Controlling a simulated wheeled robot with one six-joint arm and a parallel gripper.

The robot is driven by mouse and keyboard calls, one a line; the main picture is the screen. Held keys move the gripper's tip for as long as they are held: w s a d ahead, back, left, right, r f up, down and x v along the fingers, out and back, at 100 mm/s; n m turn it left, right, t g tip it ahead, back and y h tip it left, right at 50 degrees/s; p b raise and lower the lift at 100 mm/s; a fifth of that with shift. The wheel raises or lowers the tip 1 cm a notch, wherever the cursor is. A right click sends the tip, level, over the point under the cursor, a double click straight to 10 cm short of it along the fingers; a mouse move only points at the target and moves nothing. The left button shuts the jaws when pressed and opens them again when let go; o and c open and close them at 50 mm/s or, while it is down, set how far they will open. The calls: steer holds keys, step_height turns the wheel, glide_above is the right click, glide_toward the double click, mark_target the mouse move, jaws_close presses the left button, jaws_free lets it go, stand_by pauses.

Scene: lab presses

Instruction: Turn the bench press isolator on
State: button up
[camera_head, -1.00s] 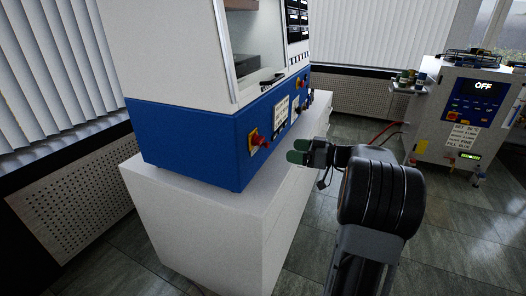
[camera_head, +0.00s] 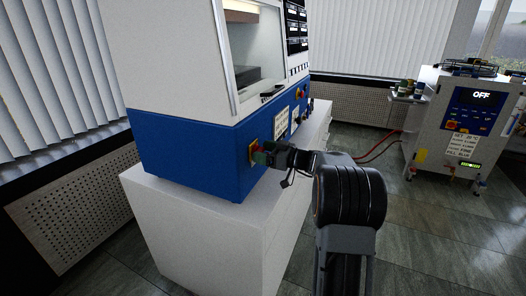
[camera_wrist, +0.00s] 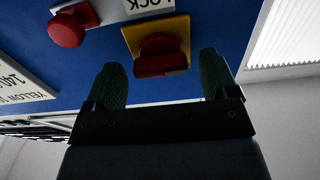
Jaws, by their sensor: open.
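The bench press isolator, a red handle on a yellow plate (camera_head: 252,150), sits on the blue front panel of the bench press (camera_head: 190,150). In the head view my gripper (camera_head: 263,152) is at it and hides most of the handle. In the wrist view the red handle (camera_wrist: 160,56) lies between the two green fingertips of my gripper (camera_wrist: 162,62). The fingers are open, one on each side, with a visible gap to the handle. I cannot read an on or off mark.
Another red knob (camera_wrist: 67,27) sits to the left in the wrist view, beside a white label. The press stands on a white cabinet (camera_head: 200,220). A separate unit with an OFF display (camera_head: 465,125) stands at right.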

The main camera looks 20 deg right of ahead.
steer(key=shift+w+a, duration=0.2)
steer(key=c, duration=0.9)
